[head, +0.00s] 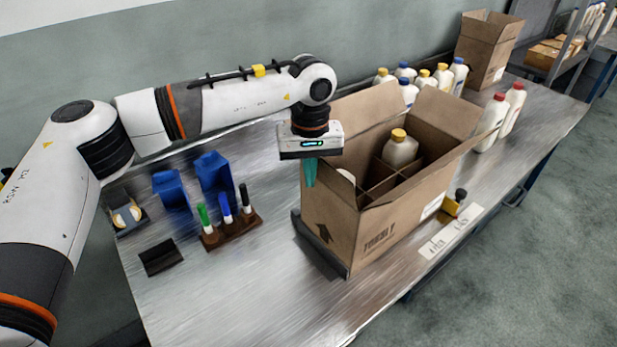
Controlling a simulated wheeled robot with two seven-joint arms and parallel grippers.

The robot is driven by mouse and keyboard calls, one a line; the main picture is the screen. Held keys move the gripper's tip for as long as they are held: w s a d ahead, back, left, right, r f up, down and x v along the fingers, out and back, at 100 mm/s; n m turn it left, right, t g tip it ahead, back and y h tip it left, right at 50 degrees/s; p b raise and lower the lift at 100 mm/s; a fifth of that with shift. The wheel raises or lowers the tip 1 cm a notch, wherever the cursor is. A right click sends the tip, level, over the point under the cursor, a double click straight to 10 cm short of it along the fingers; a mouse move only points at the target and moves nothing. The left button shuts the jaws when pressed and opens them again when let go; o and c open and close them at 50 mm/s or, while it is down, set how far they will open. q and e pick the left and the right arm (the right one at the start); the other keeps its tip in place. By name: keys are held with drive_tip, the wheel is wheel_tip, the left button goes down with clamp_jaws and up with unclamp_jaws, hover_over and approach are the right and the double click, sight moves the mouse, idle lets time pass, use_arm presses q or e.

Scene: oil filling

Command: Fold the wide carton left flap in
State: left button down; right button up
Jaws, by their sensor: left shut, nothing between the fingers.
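The wide brown carton (400,220) stands open on the metal table. One flap (368,108) stands up along its far left side, partly behind my left gripper (310,172). Another flap (448,112) stands up at the far end, and a flap slants outward along the right side. Inside are cardboard dividers and a white bottle with a yellow cap (398,148); part of another white bottle shows near the gripper. My left gripper is shut and empty, its teal fingers pointing down at the carton's near left corner. I cannot tell whether they touch it. My right gripper is out of view.
A pen holder (232,230) with several markers and blue holders (214,178) stand left of the carton. Several bottles (443,77) and another open carton (486,48) stand behind.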

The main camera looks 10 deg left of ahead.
use_arm(q)
drive_tip(key=w+d+p, duration=0.2)
drive_tip(key=w+d, duration=0.6)
drive_tip(key=shift+w+d, duration=0.2)
drive_tip(key=shift+f, duration=0.1)
idle(0.3)
wheel_tip(320, 180, down, 2)
drive_tip(key=shift+f+b, duration=0.2)
drive_tip(key=shift+b, duration=0.5)
wheel_tip(320, 180, up, 11)
drive_tip(key=p, duration=0.7)
drive_tip(key=shift+p, duration=0.35)
